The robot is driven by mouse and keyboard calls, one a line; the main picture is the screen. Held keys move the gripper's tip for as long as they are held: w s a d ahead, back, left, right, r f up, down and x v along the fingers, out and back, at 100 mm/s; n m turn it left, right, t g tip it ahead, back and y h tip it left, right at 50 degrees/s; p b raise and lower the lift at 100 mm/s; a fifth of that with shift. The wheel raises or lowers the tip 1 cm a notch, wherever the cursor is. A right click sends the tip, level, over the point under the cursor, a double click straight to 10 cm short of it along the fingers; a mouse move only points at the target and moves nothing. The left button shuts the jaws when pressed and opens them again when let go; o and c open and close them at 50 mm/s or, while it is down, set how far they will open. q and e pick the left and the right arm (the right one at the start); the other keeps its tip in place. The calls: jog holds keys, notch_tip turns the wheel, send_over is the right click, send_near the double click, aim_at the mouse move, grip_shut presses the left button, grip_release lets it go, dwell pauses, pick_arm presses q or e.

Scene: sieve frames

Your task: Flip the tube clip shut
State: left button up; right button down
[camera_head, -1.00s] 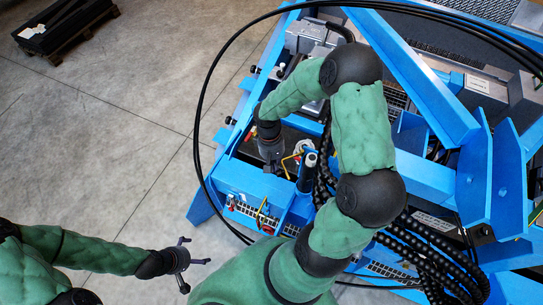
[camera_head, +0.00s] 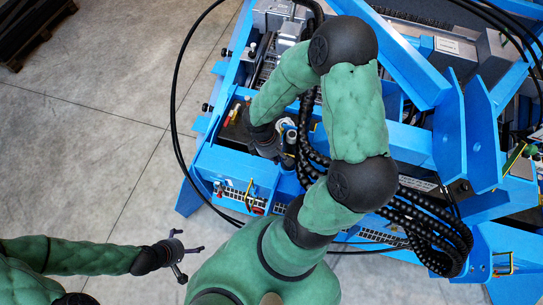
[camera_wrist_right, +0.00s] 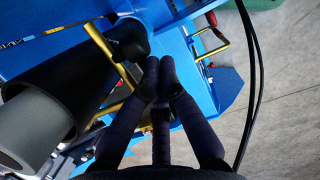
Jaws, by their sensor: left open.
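A yellow wire clip (camera_wrist_right: 104,42) stands beside the dark, thick-walled tube (camera_wrist_right: 60,95) in the right wrist view; its lower part passes behind my fingers. In the head view the tube (camera_head: 289,142) stands upright on the blue frame, and the clip there is mostly hidden by my right arm. My right gripper (camera_wrist_right: 160,80) has its fingers drawn together at the tips, close to the clip and a black rounded part, with nothing clearly between them. In the head view it is partly hidden beside the tube. My left gripper (camera_head: 186,249) is open and empty above the floor.
A second yellow wire loop (camera_wrist_right: 218,40) with a red-tipped lever (camera_wrist_right: 211,18) sits at the blue frame's edge. Black cables (camera_wrist_right: 252,85) loop past it. Thick black hoses (camera_head: 415,215) run beside my right arm. Grey floor (camera_head: 100,165) is open on the left.

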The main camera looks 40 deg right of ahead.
jog(key=shift+s+d, duration=0.1)
jog(key=shift+s, duration=0.05)
dwell(0.5)
jog(key=w+a+f+b, duration=0.2)
jog(key=w, duration=0.2)
pick_arm(q)
jog(key=p, duration=0.1)
jog(key=a+r+p, duration=0.1)
jog(key=p, duration=0.1)
jog(key=shift+w+r, duration=0.25)
jog(key=shift+w, duration=0.1)
pick_arm(e)
jog(key=d+v, duration=0.1)
jog(key=v, duration=0.8)
jog(key=shift+s+a+r, duration=0.25)
jog(key=shift+a+r, duration=0.05)
jog(key=shift+r, duration=0.25)
pick_arm(q)
jog(key=shift+f+b, duration=0.35)
jog(key=shift+f, duration=0.25)
pick_arm(e)
jog(key=s+a+f+m+t+y, duration=0.2)
jog(key=a+f+m+y, duration=0.3)
jog(key=a+f, duration=1.5)
jog(key=shift+f+m+t, duration=0.15)
jog(key=shift+m+t, duration=0.25)
jog(key=shift+m, duration=1.2)
